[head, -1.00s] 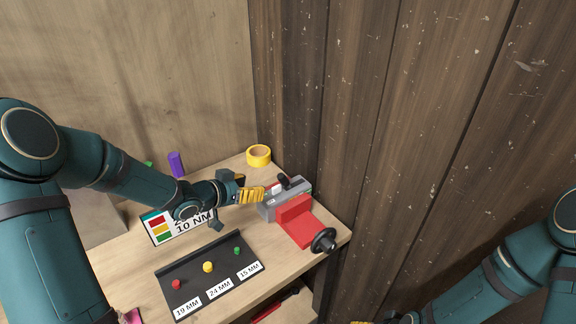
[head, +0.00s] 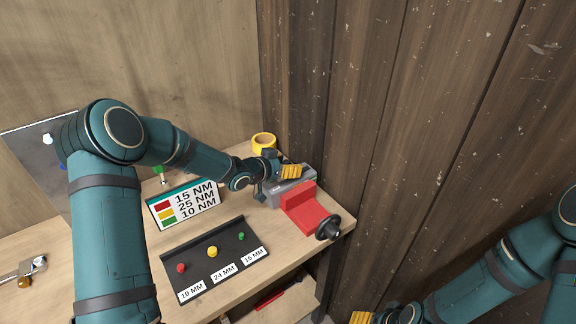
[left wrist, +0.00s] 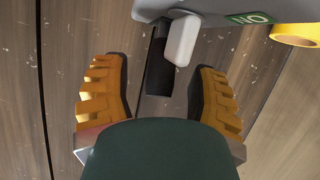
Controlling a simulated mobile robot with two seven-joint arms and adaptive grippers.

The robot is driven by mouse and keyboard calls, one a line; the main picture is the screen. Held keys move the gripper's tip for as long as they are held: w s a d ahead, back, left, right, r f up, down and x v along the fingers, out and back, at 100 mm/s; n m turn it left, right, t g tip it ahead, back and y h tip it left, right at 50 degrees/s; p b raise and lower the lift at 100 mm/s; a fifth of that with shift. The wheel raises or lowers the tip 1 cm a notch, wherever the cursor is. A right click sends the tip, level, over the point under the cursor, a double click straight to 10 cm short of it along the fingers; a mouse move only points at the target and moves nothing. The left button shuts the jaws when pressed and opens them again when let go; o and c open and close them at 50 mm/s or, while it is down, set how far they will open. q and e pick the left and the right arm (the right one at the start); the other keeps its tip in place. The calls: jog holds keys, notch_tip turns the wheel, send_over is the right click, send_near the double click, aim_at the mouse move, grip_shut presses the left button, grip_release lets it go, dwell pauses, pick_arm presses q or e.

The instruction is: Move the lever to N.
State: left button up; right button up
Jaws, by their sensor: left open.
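The grey lever housing (head: 290,192) stands at the right rear of the bench. In the left wrist view the housing (left wrist: 225,10) is at the top, with a green label at its edge. A black lever handle (left wrist: 158,68) and a pale block (left wrist: 182,40) show between my finger pads. My left gripper (head: 289,171) is open, at the housing's top, and hides the lever in the head view. In the left wrist view the left gripper (left wrist: 161,98) has a pad on each side of the handle, apart from it. My right gripper (head: 366,318) is cut off at the bottom edge.
A red vise (head: 306,212) with a black knob adjoins the housing. Yellow tape (head: 264,141) lies behind it. A torque sign (head: 186,204) and a black tray (head: 216,262) with coloured knobs stand in front. A wooden wall (head: 400,120) is close on the right.

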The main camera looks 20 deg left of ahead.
pick_arm(q)
jog(key=shift+w+d+f, duration=0.1)
jog(key=shift+w, duration=0.05)
grip_shut()
